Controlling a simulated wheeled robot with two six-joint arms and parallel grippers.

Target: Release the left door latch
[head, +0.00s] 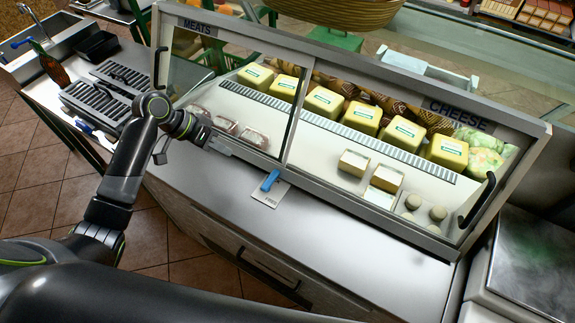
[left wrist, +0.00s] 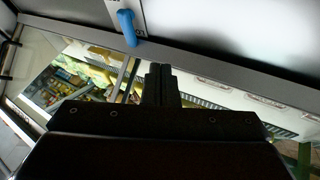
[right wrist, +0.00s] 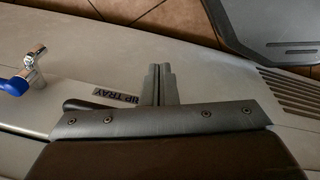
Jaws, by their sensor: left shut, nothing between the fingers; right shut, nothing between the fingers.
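The blue latch handle (head: 270,181) sits on a small pale plate (head: 268,196) on the front ledge of the display case, near where the two glass doors meet. It also shows at the top of the left wrist view (left wrist: 127,26). The left glass door (head: 215,92) bears the word MEATS and looks closed. My left gripper (head: 226,148) is shut and empty, in front of that door's lower part, left of the latch and apart from it. Its closed fingers (left wrist: 160,70) show in the left wrist view. My right gripper (right wrist: 159,70) is shut and empty, outside the head view.
The left door has a black handle (head: 160,65); the CHEESE door has another (head: 477,200). Cheeses and meat packs stand behind the glass. A steel counter ledge (head: 330,235) runs along the front. A blue-handled tap (right wrist: 25,75) stands left of my right gripper.

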